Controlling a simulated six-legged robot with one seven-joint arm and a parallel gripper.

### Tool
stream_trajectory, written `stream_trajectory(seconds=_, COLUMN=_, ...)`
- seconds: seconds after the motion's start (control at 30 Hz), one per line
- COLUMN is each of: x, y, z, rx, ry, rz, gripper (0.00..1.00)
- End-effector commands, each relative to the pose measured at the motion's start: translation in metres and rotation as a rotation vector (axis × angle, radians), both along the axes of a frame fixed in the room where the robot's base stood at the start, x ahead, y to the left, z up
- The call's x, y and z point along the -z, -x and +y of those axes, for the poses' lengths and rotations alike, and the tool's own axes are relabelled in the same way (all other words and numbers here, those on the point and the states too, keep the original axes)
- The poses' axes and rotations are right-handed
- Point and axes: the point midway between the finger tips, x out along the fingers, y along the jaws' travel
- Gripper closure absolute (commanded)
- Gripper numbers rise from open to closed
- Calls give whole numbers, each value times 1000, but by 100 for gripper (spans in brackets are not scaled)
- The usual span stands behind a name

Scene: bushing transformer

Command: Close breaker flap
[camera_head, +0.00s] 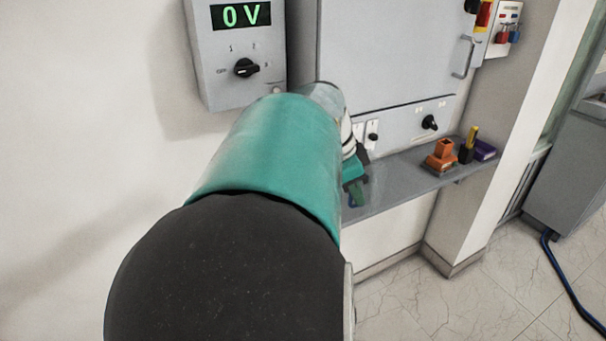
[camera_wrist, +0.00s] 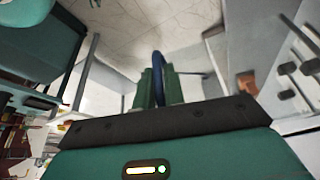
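The grey cabinet (camera_head: 385,55) with a large flat door stands against the wall in the head view. Low on its front, a small white breaker panel (camera_head: 372,133) with a black switch shows just right of my arm. I cannot tell whether its flap is open, as my arm hides part of this area. My gripper (camera_head: 356,190) is below that panel, near the shelf and apart from the panel. In the wrist view its green fingers (camera_wrist: 160,85) are close together, with something dark blue showing between them. I cannot tell whether it is held or behind them.
A grey shelf (camera_head: 400,182) runs below the cabinet, holding an orange block (camera_head: 441,156), a yellow-and-black item (camera_head: 468,145) and a purple item (camera_head: 484,150). A voltage box (camera_head: 235,50) reading 0 V hangs left. A blue hose (camera_head: 572,290) lies on the floor at right.

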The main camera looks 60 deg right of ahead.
Motion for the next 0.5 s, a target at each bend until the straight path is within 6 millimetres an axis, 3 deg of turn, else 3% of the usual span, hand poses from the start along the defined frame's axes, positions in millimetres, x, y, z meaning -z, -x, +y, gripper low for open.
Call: stream_trajectory(seconds=0.5, x=0, y=5, z=-4, rx=-35, ry=-1, rz=0, gripper=100)
